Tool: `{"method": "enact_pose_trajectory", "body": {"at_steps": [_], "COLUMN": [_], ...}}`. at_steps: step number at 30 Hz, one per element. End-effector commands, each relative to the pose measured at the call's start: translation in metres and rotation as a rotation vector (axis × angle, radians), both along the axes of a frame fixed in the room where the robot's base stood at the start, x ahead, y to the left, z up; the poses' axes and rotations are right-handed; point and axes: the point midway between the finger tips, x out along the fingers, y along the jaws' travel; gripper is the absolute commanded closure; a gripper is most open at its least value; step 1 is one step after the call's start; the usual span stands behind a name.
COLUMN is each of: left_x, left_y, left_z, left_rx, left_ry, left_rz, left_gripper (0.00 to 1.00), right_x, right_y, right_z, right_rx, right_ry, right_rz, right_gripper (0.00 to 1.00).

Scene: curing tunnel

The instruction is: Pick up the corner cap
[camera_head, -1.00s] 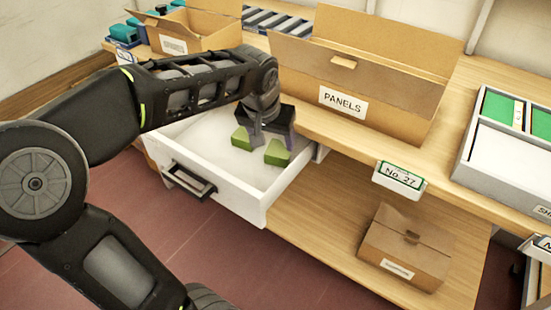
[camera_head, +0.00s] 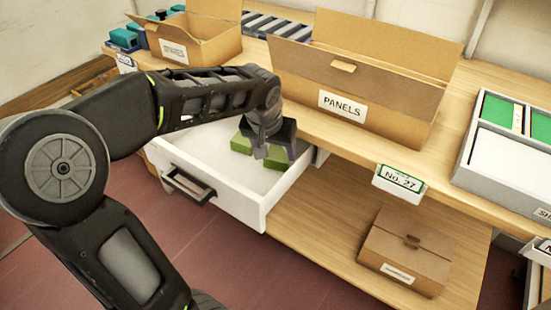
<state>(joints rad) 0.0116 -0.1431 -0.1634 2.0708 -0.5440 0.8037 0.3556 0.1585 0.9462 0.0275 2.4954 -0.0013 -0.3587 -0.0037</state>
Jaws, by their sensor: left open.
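The corner cap shows as green parts (camera_head: 242,144) inside an open white drawer (camera_head: 235,184). Another green part (camera_head: 275,161) shows beneath and between the fingers. I cannot tell whether these parts are one piece or two, because my gripper hides the middle. My left gripper (camera_head: 275,152) points down into the drawer, open, with its fingers around the nearer green part. Whether the fingers touch it I cannot tell. My right gripper is not in view.
A cardboard box marked PANELS (camera_head: 345,112) stands on the bench (camera_head: 448,150) just right of my gripper. Another open box (camera_head: 195,40) stands behind my arm. A closed box (camera_head: 405,248) sits on the lower shelf. A grey tray (camera_head: 480,170) is at the right.

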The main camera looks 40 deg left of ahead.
Motion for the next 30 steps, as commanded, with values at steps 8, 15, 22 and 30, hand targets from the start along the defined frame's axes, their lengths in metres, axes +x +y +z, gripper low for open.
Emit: {"method": "enact_pose_trajectory", "body": {"at_steps": [8, 15, 22, 30], "left_x": [0.014, 0.015, 0.015, 0.015], "left_y": [0.005, 0.006, 0.006, 0.005], "left_z": [-0.035, -0.037, -0.036, -0.036], "left_rx": [0.000, 0.001, 0.001, 0.000], "left_ry": [0.002, 0.000, 0.000, 0.000], "left_rz": [0.000, 0.000, 0.000, 0.000], "left_gripper": [0.35, 0.35, 0.35, 0.44], "right_x": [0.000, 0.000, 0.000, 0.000], "right_y": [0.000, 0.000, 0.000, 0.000], "right_z": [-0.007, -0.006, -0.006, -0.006], "right_rx": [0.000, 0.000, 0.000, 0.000], "right_ry": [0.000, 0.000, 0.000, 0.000], "right_rz": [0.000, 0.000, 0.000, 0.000], "right_gripper": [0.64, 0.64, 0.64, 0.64]}}
